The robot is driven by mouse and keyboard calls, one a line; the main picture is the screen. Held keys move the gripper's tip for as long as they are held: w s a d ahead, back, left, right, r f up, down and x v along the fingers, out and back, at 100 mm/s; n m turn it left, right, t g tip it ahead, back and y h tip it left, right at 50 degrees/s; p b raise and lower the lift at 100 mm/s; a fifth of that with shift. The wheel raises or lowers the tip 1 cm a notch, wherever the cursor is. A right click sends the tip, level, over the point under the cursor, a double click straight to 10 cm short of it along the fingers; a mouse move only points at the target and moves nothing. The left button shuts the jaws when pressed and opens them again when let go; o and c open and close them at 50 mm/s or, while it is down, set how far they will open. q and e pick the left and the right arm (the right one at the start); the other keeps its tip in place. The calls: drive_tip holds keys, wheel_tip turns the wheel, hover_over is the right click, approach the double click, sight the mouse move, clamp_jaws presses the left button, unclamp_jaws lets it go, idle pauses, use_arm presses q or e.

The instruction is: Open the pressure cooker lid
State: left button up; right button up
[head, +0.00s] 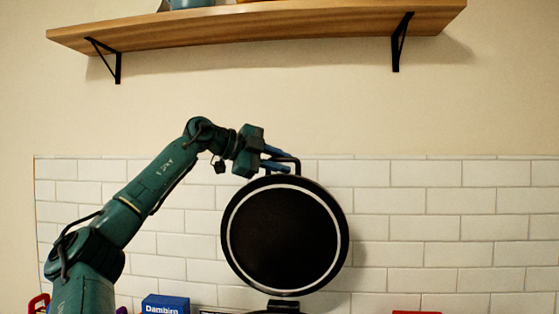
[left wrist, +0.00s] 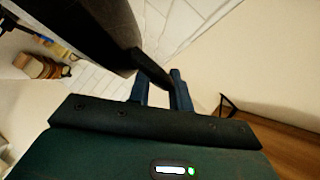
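The pressure cooker lid (head: 285,235) stands nearly upright in the head view, its dark round underside with a pale ring facing me. Its black handle (head: 297,162) shows at the top. Below it, the dark top of the cooker (head: 283,304) shows at the bottom edge; the rest is cut off. My left gripper (head: 279,158) is at the handle, its blue fingers apart. In the left wrist view the handle (left wrist: 152,68) passes at the tips of the fingers (left wrist: 161,85), with a gap between them. I cannot tell whether they touch it. My right gripper is not in view.
A white tiled wall (head: 440,200) is close behind the lid. A wooden shelf (head: 260,27) on black brackets hangs above. A blue box (head: 166,304) and a red object (head: 416,312) sit at the bottom edge. The wall between lid and shelf is bare.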

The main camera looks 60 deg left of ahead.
use_arm(q)
drive_tip(key=shift+o, duration=1.3)
drive_tip(key=shift+a, duration=0.1)
drive_tip(key=shift+r, duration=0.1)
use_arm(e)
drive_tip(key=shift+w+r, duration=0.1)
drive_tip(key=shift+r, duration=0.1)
use_arm(q)
drive_tip(key=shift+s, duration=0.25)
drive_tip(key=b+v, duration=0.2)
drive_tip(key=v, duration=0.2)
drive_tip(key=shift+s+b, duration=0.3)
drive_tip(key=b+v, duration=0.1)
drive_tip(key=v, duration=0.7)
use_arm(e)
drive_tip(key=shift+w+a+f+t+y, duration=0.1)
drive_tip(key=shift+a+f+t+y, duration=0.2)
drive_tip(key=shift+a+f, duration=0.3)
use_arm(q)
drive_tip(key=shift+a+r, duration=0.1)
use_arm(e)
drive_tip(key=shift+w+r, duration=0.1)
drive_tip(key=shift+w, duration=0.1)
